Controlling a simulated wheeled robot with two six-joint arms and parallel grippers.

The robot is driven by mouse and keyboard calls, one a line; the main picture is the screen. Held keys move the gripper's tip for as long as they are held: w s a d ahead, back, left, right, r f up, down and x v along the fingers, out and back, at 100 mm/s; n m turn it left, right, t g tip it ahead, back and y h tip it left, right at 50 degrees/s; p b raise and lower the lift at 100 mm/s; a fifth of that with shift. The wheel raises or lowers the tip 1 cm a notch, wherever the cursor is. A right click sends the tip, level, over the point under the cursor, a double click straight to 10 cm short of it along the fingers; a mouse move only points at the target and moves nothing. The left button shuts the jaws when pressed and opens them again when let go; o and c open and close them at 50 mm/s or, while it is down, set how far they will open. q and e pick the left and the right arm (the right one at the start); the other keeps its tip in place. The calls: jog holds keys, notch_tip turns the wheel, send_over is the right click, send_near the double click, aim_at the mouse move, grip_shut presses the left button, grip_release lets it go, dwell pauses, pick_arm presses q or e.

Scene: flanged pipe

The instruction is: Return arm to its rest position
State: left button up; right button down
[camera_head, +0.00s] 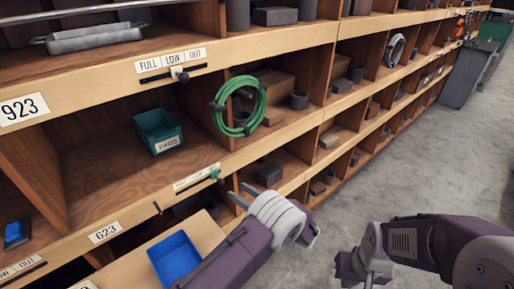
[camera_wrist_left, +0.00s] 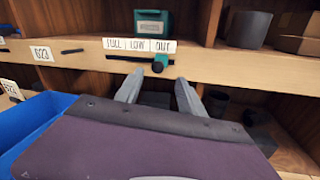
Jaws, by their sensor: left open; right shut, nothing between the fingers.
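My left gripper (camera_head: 238,193) is open and empty in front of the shelf edge, just below and right of the slider with the teal knob (camera_head: 215,175). In the left wrist view its two fingers (camera_wrist_left: 158,92) stand apart, with the knob (camera_wrist_left: 158,64) above the gap between them, under the OUT end of the label (camera_wrist_left: 140,45). I see no contact between fingers and knob. My right gripper (camera_head: 352,268) is shut and empty, low over the floor at the lower right.
A blue tray (camera_head: 175,258) is left of my left arm. The wooden shelf edge (camera_head: 150,209) runs close by. The grey floor (camera_head: 405,165) at right is clear.

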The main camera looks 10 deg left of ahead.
pick_arm(q)
jog(key=a+r+n+g, duration=0.3)
jog(key=a+r+n, duration=0.1)
jog(key=a+r, duration=0.3)
jog(key=s+a+r+n+g+h, duration=0.2)
jog(key=s+a+n+g, duration=0.35)
jog(key=s+a, duration=0.4)
jog(key=s+d+f+n+g+h, duration=0.1)
jog(key=s+f+n+h, duration=0.25)
jog(key=s, duration=0.25)
jog(key=s+d+f+n+g+h, duration=0.1)
jog(key=s+f+n+g+h, duration=0.2)
jog(key=s, duration=0.4)
jog(key=d+f+n+t+h, duration=0.5)
jog(key=d+n+h, duration=0.2)
jog(key=d+n, duration=0.3)
jog(key=shift+w+d+f, duration=0.2)
jog(key=shift+d, duration=0.55)
jog(key=shift+s+h, duration=0.1)
jog(key=shift+h, duration=0.15)
